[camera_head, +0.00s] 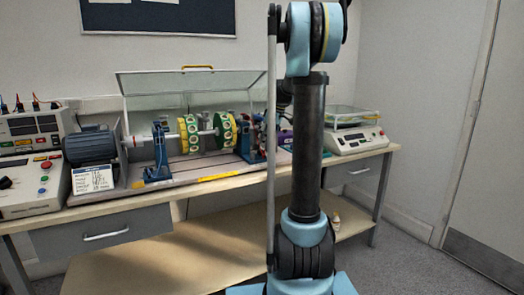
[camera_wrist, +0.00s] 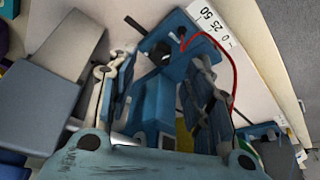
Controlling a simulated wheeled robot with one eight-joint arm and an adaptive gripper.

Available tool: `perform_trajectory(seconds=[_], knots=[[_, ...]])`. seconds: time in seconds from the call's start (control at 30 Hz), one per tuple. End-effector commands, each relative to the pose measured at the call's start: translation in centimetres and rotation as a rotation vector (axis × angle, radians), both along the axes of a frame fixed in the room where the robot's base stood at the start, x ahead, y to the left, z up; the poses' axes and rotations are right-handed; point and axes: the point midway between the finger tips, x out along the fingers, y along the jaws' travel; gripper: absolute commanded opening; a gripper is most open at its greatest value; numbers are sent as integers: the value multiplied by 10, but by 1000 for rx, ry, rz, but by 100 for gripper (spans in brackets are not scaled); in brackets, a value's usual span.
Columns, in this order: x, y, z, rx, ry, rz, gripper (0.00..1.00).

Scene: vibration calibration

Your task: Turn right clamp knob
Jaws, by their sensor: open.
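My gripper (camera_wrist: 163,80) is open in the wrist view, its two dark-padded fingers spread left and right. A blue stand part (camera_wrist: 153,105) lies in the gap between the fingers, and I cannot tell whether they touch it. A larger blue bracket (camera_wrist: 182,32) with a red wire is just beyond the fingertips. In the head view the right blue support (camera_head: 250,140) stands at the right end of the rotor shaft, partly behind my arm.
The shaft carries green and yellow discs (camera_head: 189,134) under a raised clear cover (camera_head: 140,84). The left blue support (camera_head: 159,152), motor (camera_head: 90,144) and control box (camera_head: 28,165) stand left. A scale (camera_head: 352,138) stands right. In the wrist view a grey block (camera_wrist: 65,45) is left of the fingers.

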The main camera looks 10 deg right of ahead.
Motion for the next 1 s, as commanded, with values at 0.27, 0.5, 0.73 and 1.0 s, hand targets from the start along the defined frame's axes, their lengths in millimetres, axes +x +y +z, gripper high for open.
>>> perform_trajectory(seconds=[0.27, 0.5, 0.73, 1.0], knots=[[10, 12, -36, 0, 0, 0, 46], [13, 15, -47, 0, 0, 0, 46], [13, 15, -47, 0, 0, 0, 46], [13, 15, -47, 0, 0, 0, 2]])
